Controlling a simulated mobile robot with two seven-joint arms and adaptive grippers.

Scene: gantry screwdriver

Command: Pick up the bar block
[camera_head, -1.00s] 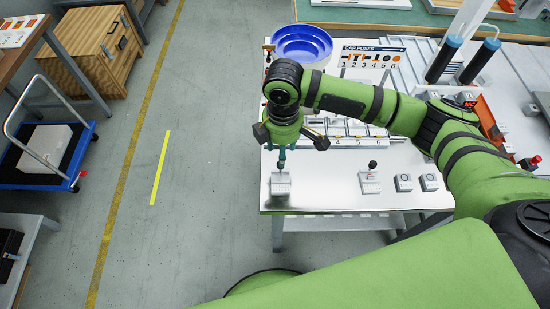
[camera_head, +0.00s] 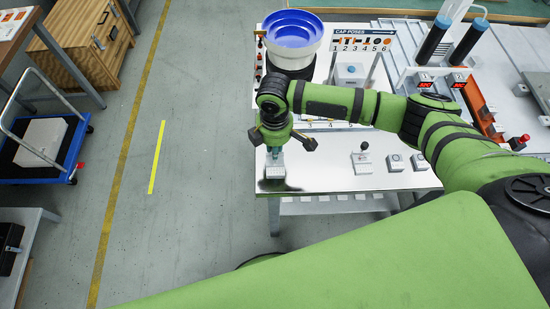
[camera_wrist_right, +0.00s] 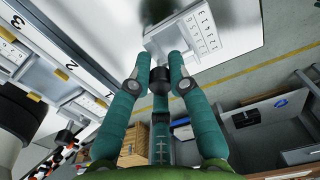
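A small pale grey-white block (camera_head: 275,172), possibly the bar block, stands at the near left corner of the workbench. In the right wrist view the pale block (camera_wrist_right: 205,32) shows slots and raised lettering on its face. My right gripper (camera_head: 275,154) points down just above or at its back part; the head view does not show whether they touch. My left gripper is not in view.
A block with a black knob (camera_head: 362,161) and two small square blocks (camera_head: 395,163) stand further right on the bench (camera_head: 325,180). A blue bowl (camera_head: 292,35) is behind my right arm. A numbered rail (camera_wrist_right: 60,60) lies left in the wrist view.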

